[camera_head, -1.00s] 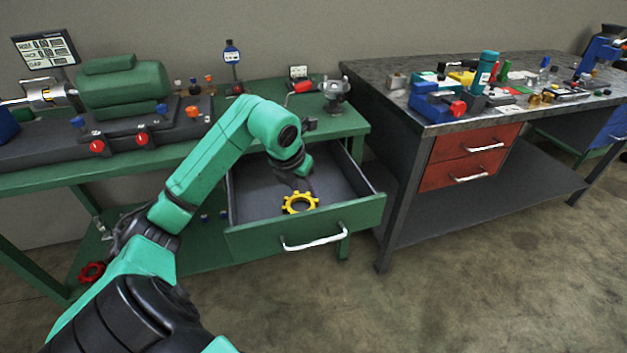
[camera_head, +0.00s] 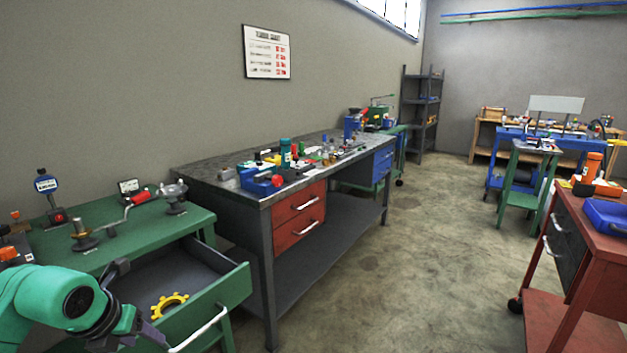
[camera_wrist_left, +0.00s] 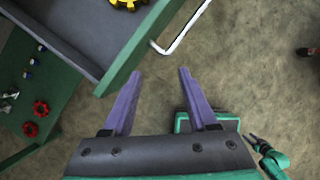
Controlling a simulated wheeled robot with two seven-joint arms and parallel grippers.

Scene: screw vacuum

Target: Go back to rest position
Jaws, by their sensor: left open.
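My left gripper (camera_head: 128,318) is at the lower left of the head view, in front of the open green drawer (camera_head: 205,312). In the left wrist view its two purple fingers (camera_wrist_left: 160,74) are spread apart with nothing between them, over bare floor beside the drawer front. A yellow gear ring (camera_head: 168,304) lies inside the drawer, apart from the gripper; its edge also shows at the top of the left wrist view (camera_wrist_left: 126,3). A green arm of mine with a small dark end (camera_wrist_left: 252,138), likely my right gripper, shows at the lower right there; its jaws are too small to judge.
A red cart (camera_head: 590,245) is at the right. The floor (camera_head: 430,250) between is clear.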

